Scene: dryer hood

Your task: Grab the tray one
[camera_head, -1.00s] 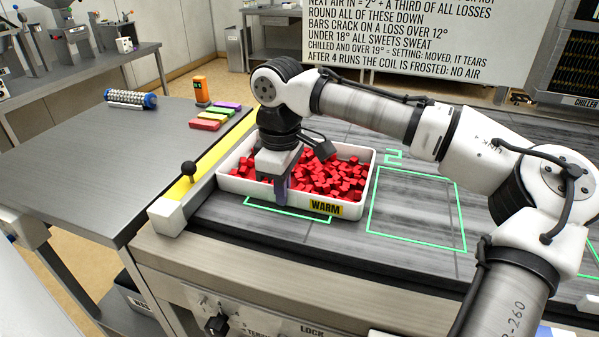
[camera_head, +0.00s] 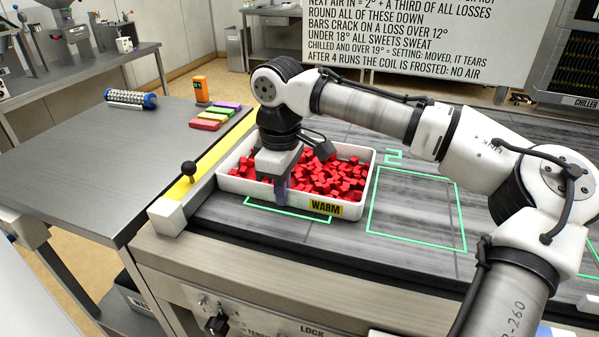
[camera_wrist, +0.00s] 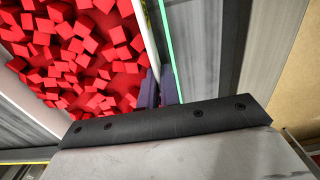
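A white tray (camera_head: 232,186) labelled WARM, filled with red cubes (camera_head: 335,180), sits on the dark grey surface at square one, partly over its green outline. My gripper (camera_head: 281,190) points down at the tray's near wall, left of the label. In the wrist view the two purple fingers (camera_wrist: 158,88) stand close together, one on each side of the tray's wall (camera_wrist: 149,45). They look shut on it. The fingertips' lower ends are hard to see. The tray rests level on the surface.
An empty green square marked 2 (camera_head: 415,210) lies to the right. A yellow strip and a black-knobbed lever (camera_head: 189,172) stand left of the tray. Coloured bars (camera_head: 212,116), an orange device (camera_head: 201,89) and a spiked roller (camera_head: 130,98) lie on the left table.

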